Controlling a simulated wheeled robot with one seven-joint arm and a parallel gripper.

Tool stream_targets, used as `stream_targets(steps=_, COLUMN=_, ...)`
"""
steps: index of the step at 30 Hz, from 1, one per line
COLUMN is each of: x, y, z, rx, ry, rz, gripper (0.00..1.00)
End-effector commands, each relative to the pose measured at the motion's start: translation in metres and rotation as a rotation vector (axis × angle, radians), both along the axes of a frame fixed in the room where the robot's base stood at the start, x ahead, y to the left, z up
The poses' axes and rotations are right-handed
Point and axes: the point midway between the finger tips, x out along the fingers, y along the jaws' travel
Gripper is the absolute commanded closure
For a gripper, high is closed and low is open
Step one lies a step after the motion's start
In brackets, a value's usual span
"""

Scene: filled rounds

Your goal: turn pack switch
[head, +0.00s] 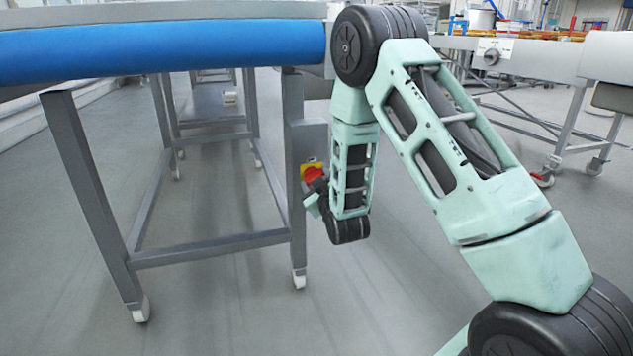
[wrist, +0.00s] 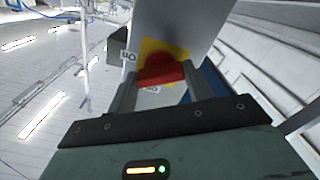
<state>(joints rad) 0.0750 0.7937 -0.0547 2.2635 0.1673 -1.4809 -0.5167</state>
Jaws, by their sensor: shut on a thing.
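The pack switch is a red rotary knob (head: 312,173) on a yellow plate (head: 308,164), fixed to a grey box on the table's leg frame. The knob also shows in the wrist view (wrist: 161,70), in front of its yellow plate (wrist: 176,50). My gripper (wrist: 158,88) has one finger on each side of the red knob and is shut on it. In the head view my gripper (head: 314,188) is small and partly hidden at the knob. The knob's exact angle is hard to tell, and the plate's markings are partly covered.
A table with a blue belt (head: 160,50) stands above and left of the switch, on grey legs with white casters. Another grey table frame (head: 560,125) stands at the right. The grey floor (head: 220,310) in front is clear.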

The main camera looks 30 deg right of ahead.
Motion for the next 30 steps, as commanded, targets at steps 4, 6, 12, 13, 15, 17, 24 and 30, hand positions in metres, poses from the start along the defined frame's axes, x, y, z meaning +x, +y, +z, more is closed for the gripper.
stream_targets(steps=4, x=0.000, y=0.000, z=-0.001, rx=0.017, ry=-0.003, rz=0.001, gripper=0.72)
stream_targets(steps=6, x=0.000, y=0.000, z=-0.001, rx=0.019, ry=-0.003, rz=0.001, gripper=0.72)
stream_targets(steps=12, x=-0.001, y=0.000, z=-0.001, rx=0.018, ry=-0.003, rz=0.001, gripper=0.72)
stream_targets(steps=13, x=-0.001, y=0.000, z=-0.001, rx=0.018, ry=-0.003, rz=0.001, gripper=0.72)
stream_targets(steps=15, x=-0.001, y=0.000, z=-0.001, rx=0.018, ry=-0.003, rz=0.001, gripper=0.41)
stream_targets(steps=17, x=0.000, y=0.000, z=-0.001, rx=0.018, ry=-0.003, rz=0.001, gripper=0.27)
stream_targets(steps=24, x=0.000, y=0.000, z=0.000, rx=0.018, ry=-0.004, rz=0.000, gripper=0.27)
stream_targets(steps=30, x=-0.013, y=0.004, z=0.000, rx=0.017, ry=-0.001, rz=0.000, gripper=0.27)
